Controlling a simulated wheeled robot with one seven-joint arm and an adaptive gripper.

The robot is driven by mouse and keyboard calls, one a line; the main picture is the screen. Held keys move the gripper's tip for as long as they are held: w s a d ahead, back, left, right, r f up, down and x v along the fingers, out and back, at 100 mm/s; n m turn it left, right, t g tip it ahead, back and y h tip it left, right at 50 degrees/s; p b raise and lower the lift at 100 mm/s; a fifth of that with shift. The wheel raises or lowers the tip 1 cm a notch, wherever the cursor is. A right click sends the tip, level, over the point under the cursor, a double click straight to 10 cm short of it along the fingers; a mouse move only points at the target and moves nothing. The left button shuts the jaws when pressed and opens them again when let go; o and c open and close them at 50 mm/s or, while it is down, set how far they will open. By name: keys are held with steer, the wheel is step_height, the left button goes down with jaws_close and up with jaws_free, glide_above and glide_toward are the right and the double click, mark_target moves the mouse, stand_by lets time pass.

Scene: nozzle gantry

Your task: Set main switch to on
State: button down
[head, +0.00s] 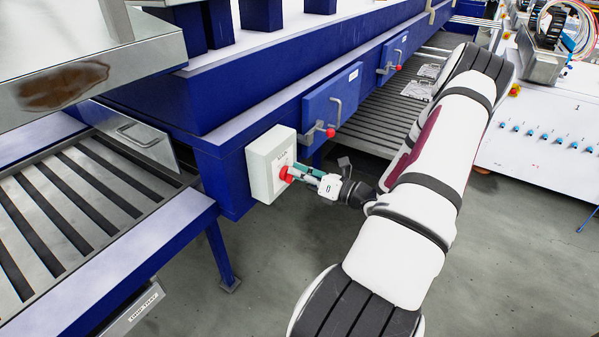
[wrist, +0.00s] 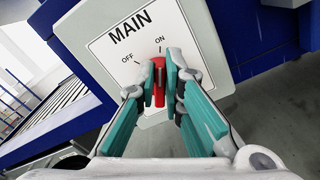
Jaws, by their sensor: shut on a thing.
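The main switch is a pale box (head: 270,160) on the blue frame, with a white plate marked MAIN (wrist: 125,27), OFF and ON in the wrist view. Its red handle (wrist: 158,83) points up in the wrist view, roughly in line with the ON mark (wrist: 160,40) and away from the OFF mark (wrist: 127,59). My gripper (wrist: 160,80) is shut on the handle, one teal-padded finger on each side. In the head view my gripper (head: 296,174) reaches the box from the right. The fingers partly hide the handle's lower part.
Blue doors with handles and red knobs (head: 331,132) line the frame right of the box. A slatted conveyor (head: 70,205) lies at the left. A white panel with blue knobs (head: 545,140) stands at the right. The floor (head: 260,280) below the box is clear.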

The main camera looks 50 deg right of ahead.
stand_by(0.4)
steer(key=c, duration=1.7)
jaws_free()
steer(key=shift+s, duration=0.1)
steer(key=s+d, duration=0.1)
steer(key=s, duration=1)
steer(key=shift+s, duration=0.4)
